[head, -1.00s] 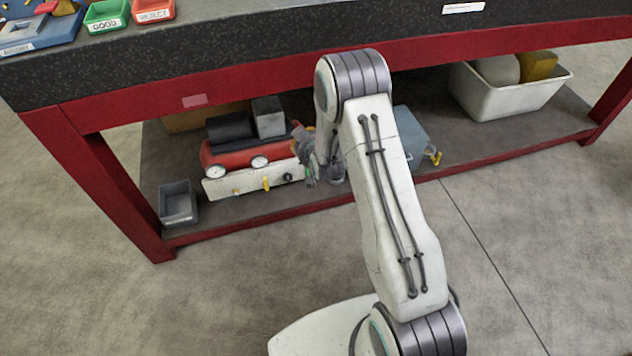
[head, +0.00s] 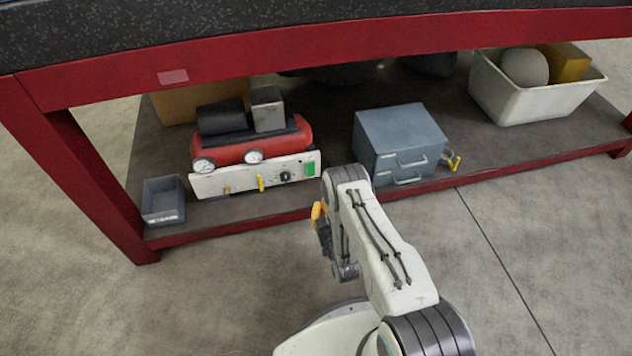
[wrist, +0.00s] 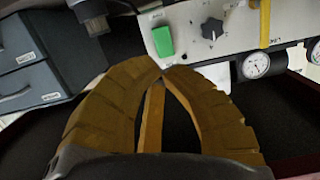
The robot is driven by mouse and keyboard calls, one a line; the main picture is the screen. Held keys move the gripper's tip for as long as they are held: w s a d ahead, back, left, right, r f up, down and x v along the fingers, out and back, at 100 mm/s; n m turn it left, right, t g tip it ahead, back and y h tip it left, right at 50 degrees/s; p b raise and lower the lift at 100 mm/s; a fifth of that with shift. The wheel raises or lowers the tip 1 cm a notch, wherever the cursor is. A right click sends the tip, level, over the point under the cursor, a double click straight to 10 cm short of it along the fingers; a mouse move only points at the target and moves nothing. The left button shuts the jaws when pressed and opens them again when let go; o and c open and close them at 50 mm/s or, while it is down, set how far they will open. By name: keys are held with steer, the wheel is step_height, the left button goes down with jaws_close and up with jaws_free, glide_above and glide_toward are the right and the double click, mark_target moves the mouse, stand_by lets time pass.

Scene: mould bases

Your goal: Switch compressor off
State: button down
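In the wrist view, which is upside down, the green switch (wrist: 163,41) and the knob (wrist: 212,29) lie beyond my fingertips. My gripper (wrist: 161,71) has its yellow fingers together at the tips with nothing between them. In the head view my gripper (head: 317,211) is in front of the shelf, apart from the panel.
A blue-grey drawer cabinet (head: 402,135) stands to the right of the compressor, with a yellow-handled valve (head: 453,162) beside it. A small grey bin (head: 163,201) is at the left. A white tub (head: 520,99) is at the far right. The red bench beam (head: 330,48) crosses above the shelf.

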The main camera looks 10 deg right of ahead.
steer(key=shift+s+d+f, duration=0.15)
steer(key=shift+s+f, duration=0.2)
steer(key=shift+f, duration=0.2)
steer(key=shift+w, duration=0.15)
steer(key=b, duration=0.7)
glide_toward(311, 169)
steer(key=w+f, duration=0.5)
steer(key=w, duration=0.1)
steer(key=shift+w+d+r, duration=0.15)
steer(key=shift+w, duration=0.65)
steer(key=shift+s, duration=0.1)
